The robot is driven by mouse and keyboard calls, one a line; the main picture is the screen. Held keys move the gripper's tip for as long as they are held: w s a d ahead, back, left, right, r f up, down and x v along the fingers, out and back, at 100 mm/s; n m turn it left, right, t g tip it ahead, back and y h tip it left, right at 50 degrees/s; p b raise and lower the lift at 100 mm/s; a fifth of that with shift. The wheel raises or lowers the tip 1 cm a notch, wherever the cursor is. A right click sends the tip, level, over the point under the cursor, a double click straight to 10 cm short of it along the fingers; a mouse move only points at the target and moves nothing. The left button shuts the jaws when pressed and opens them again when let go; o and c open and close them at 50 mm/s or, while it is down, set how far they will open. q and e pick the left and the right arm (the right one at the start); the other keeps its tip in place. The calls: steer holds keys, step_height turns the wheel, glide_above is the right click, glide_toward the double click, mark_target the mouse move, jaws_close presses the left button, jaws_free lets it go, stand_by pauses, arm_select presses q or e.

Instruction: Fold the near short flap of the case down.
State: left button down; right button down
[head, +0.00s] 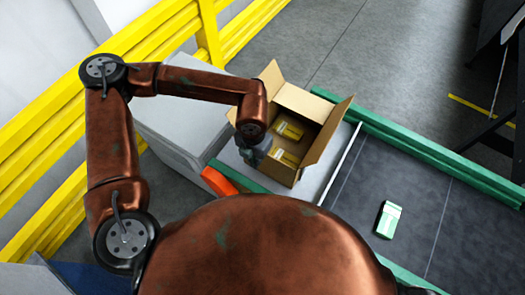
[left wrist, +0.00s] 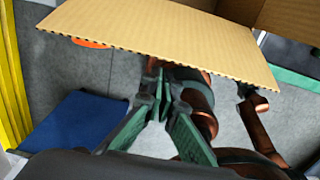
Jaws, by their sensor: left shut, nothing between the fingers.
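The open cardboard case (head: 312,150) stands on a pale surface in the head view. Its left, far and right flaps stand up or splay outward, and packs with yellow labels (head: 285,158) lie inside. My left gripper (head: 262,158) is at the case's near left side, its fingers small and partly hidden by the wrist. In the left wrist view its fingers (left wrist: 160,90) are shut and empty. A broad cardboard flap (left wrist: 165,35) extends above them with its cut edge toward the fingertips. I cannot tell whether they touch. The near flap is hard to make out in the head view.
A dark conveyor with green rails (head: 440,160) runs to the right, carrying a small green and white carton (head: 389,220). A grey cabinet (head: 180,120) stands left of the case. An orange piece (head: 218,182) lies near the gripper. Yellow railings (head: 150,40) stand behind.

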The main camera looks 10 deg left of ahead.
arm_select(q)
steer(key=w+b, duration=0.1)
steer(key=w+d, duration=0.1)
steer(key=w, duration=0.1)
steer(key=w+d+b, duration=0.1)
steer(key=w, duration=0.1)
steer(key=shift+w+f+b, duration=0.15)
steer(key=shift+w+b, duration=0.1)
steer(key=shift+b, duration=0.05)
steer(key=shift+w+d, duration=0.3)
steer(key=shift+w, duration=0.45)
